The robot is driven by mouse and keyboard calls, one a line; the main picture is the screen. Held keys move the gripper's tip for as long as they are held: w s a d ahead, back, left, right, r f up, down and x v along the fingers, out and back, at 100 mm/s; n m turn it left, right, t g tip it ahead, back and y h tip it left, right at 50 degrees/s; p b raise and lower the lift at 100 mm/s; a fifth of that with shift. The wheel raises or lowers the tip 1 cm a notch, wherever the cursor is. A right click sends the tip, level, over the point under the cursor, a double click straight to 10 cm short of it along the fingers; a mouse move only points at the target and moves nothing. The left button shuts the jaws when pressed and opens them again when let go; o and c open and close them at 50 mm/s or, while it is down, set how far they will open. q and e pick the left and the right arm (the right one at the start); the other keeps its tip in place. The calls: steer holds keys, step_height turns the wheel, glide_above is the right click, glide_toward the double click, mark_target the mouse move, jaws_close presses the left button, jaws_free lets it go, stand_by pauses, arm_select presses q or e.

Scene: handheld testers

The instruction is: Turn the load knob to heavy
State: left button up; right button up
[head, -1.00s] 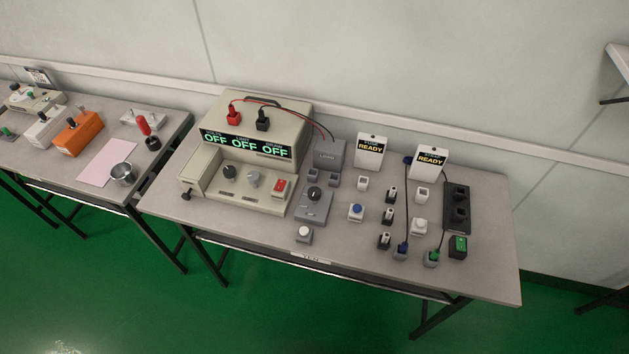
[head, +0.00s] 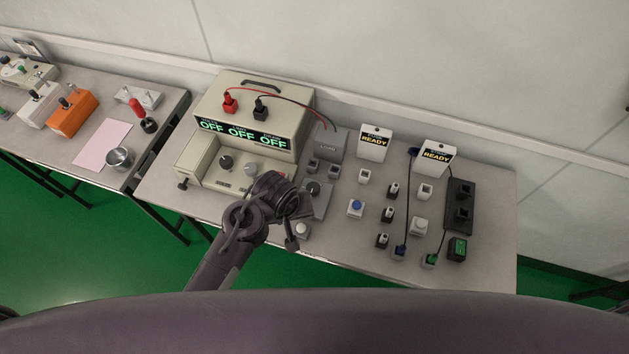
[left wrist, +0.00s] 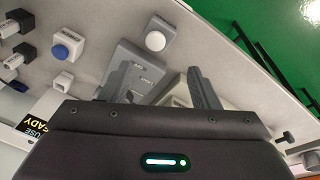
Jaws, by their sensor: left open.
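The load knob (head: 313,187) is a dark round knob on a small grey panel (head: 326,199), right of the large beige tester (head: 250,103). My left arm reaches in front of the panel's left and lower part. In the left wrist view my left gripper (left wrist: 157,72) is open and empty. Its two fingers are spread over the grey panel (left wrist: 138,62). The knob does not show clearly there; a finger may hide it. The knob's setting is too small to read. My right gripper is out of view.
A white button (head: 303,230) stands just in front of the panel and also shows in the left wrist view (left wrist: 155,41). A blue button (head: 356,207) and several small plugs stand to the right. Red and black leads cross the tester's top.

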mark_target(313, 187)
arm_select(q)
steer(key=w+d+r+n+t+y, duration=0.2)
steer(key=w+d+r+n+y, duration=0.25)
steer(key=w+d+n, duration=0.2)
steer(key=shift+m+g+h, duration=0.25)
steer(key=shift+m+g, duration=0.05)
steer(key=shift+m, duration=0.05)
steer(key=p+x, duration=0.1)
steer(key=x, duration=0.5)
steer(key=shift+w+f, duration=0.2)
steer(key=shift+w, duration=0.05)
steer(key=c, duration=1)
